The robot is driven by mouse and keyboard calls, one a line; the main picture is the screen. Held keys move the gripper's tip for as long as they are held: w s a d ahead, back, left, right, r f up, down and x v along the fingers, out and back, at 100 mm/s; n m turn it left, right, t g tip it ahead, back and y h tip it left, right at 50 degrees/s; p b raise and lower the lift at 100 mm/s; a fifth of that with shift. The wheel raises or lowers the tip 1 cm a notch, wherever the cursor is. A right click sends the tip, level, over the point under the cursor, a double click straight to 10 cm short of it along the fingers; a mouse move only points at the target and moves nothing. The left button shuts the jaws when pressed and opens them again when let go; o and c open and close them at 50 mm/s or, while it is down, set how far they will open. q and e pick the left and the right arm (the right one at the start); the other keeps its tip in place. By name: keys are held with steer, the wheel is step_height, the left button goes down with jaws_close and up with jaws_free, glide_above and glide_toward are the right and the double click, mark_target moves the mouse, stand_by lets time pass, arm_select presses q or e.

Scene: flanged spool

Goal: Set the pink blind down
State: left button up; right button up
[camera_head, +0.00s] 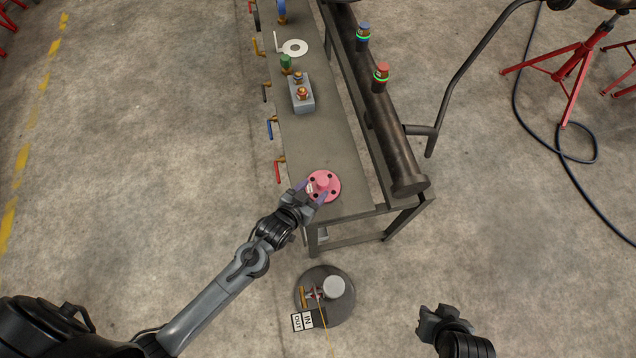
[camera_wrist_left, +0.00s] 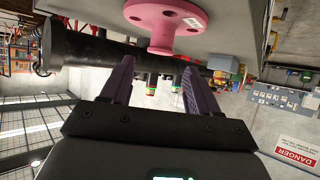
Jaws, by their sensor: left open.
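The pink blind (camera_head: 326,180), a round flange with bolt holes and a central knob, lies flat on the near end of the grey bench. My left gripper (camera_head: 311,191) is at its near side, with the purple fingers open and apart. In the left wrist view the blind (camera_wrist_left: 165,16) appears at the top, upside down, its knob pointing toward the gap between the open fingers (camera_wrist_left: 158,72). The knob looks free of both fingers. My right gripper (camera_head: 432,322) is at the lower right of the head view, away from the bench; its jaws are unclear.
The bench (camera_head: 325,140) also holds a grey block (camera_head: 302,97) with brass fittings, a green-topped valve (camera_head: 286,62) and a white ring (camera_head: 295,47). A dark pipe (camera_head: 385,110) runs along its right side. A round stand (camera_head: 340,310) with IN/OUT labels is in front.

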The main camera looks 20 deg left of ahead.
arm_select(q)
steer(key=s+a+r+g, duration=0.3)
steer(key=s+r+g, duration=0.1)
steer(key=s, duration=0.5)
steer(key=s+a+r+g+y+p, duration=0.1)
steer(key=s+r+g, duration=0.3)
steer(key=s, duration=0.5)
step_height(320, 180, up, 2)
steer(key=shift+s+a+r, duration=0.1)
steer(key=shift+s+a, duration=0.3)
steer(key=shift+a, duration=0.5)
steer(key=shift+r, duration=0.1)
step_height(320, 180, up, 31)
steer(key=p, duration=3.1)
